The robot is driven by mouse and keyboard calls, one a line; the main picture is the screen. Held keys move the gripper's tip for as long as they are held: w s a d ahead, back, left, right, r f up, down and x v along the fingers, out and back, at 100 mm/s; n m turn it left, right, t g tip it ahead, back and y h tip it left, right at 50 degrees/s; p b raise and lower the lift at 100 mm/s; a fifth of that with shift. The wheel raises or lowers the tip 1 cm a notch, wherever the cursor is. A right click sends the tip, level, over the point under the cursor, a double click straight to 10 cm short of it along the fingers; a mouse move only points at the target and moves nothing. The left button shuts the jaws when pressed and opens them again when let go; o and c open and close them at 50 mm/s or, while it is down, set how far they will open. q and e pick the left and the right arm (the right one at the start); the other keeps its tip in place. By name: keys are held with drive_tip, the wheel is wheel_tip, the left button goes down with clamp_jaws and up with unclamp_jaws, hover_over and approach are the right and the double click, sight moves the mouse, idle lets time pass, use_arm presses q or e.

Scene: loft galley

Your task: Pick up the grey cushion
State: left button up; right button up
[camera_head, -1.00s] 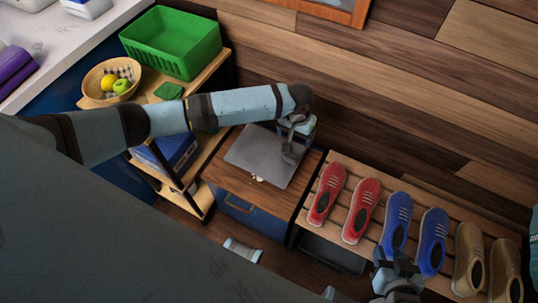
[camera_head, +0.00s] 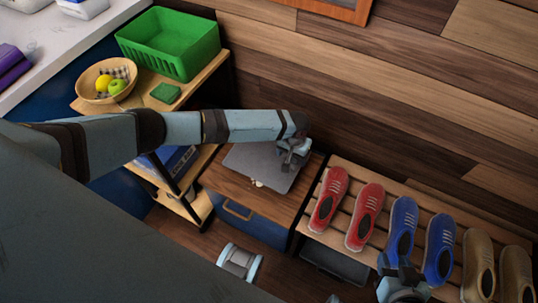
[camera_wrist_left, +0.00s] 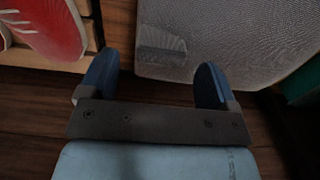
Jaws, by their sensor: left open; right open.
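The grey cushion (camera_head: 250,160) lies flat on top of the wooden cabinet (camera_head: 225,184) in the head view. My left forearm crosses above it and hides its far edge. My left gripper (camera_head: 290,160) is at the cushion's right end, open. In the left wrist view the woven grey cushion (camera_wrist_left: 235,40) fills the upper right. My right gripper (camera_head: 402,282) is open, in front of the blue shoes.
A slatted bench with red shoes (camera_head: 328,198), blue shoes (camera_head: 438,246) and tan shoes (camera_head: 478,265) stands to the right. A shelf with a green basket (camera_head: 172,45) and a fruit bowl (camera_head: 95,83) stands to the left. A wooden wall closes the back.

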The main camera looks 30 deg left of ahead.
use_arm(q)
drive_tip(key=shift+f, duration=0.6)
drive_tip(key=c, duration=1.4)
